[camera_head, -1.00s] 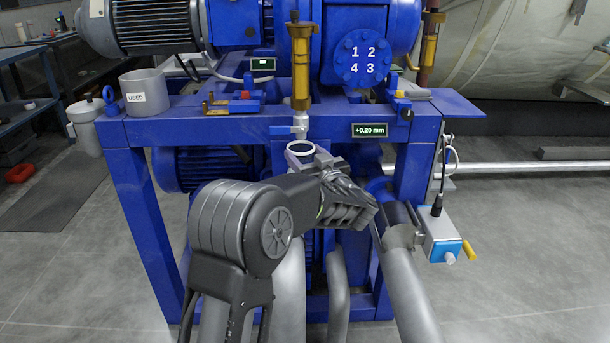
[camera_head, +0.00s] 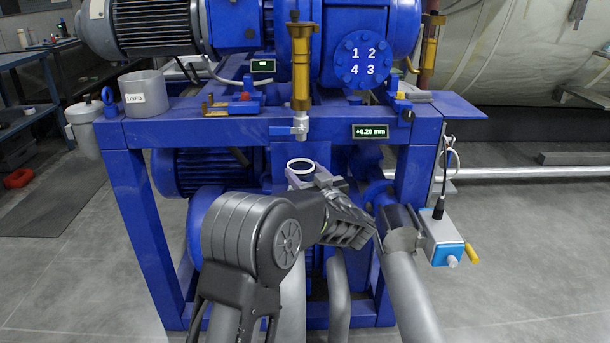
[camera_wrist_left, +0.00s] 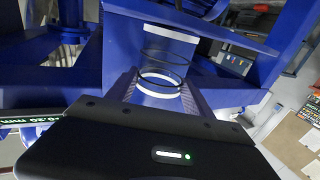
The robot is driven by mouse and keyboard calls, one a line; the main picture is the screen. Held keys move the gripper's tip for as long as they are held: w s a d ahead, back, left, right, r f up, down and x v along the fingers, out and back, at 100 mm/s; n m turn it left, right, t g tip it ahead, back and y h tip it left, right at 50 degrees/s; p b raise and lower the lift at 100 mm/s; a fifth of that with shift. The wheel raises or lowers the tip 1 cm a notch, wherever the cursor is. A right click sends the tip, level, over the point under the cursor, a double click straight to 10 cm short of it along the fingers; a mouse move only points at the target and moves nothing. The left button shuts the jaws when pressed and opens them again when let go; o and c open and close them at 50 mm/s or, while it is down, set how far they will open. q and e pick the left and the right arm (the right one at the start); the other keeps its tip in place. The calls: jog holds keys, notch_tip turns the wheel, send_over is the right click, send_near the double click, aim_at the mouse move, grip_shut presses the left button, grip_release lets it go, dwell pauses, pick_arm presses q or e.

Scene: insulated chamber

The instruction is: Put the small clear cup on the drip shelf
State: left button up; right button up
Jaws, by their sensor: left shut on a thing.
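The small clear cup (camera_head: 300,168) shows as a pale ring with a dark inside, below the brass-and-glass column and its tap (camera_head: 299,125). My left gripper (camera_head: 308,180) is shut on it and holds it about upright in front of the blue frame. In the left wrist view the clear cup (camera_wrist_left: 160,78) stands between the two fingers of my left gripper (camera_wrist_left: 158,95), with dark rings and white bands. I cannot pick out the drip shelf for sure; my arm and the cup hide part of the area below the tap. My right gripper is not in view.
A grey cup marked USED (camera_head: 145,100) stands on the left of the blue frame (camera_head: 225,128). A +0.20 mm display (camera_head: 370,131) is on the front beam. Grey pipes (camera_head: 408,285) rise near my forearm. A blue-and-white box (camera_head: 443,240) hangs at the right.

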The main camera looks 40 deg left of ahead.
pick_arm(q)
jog(key=shift+f, duration=0.15)
jog(key=o, duration=1.4)
jog(key=shift+c, duration=0.2)
jog(key=shift+d+r, duration=0.1)
jog(key=shift+r, duration=0.1)
jog(key=shift+s+d, duration=0.2)
jog(key=shift+d, duration=0.15)
jog(key=p+v, duration=0.1)
jog(key=v, duration=1)
jog(key=shift+p, duration=0.35)
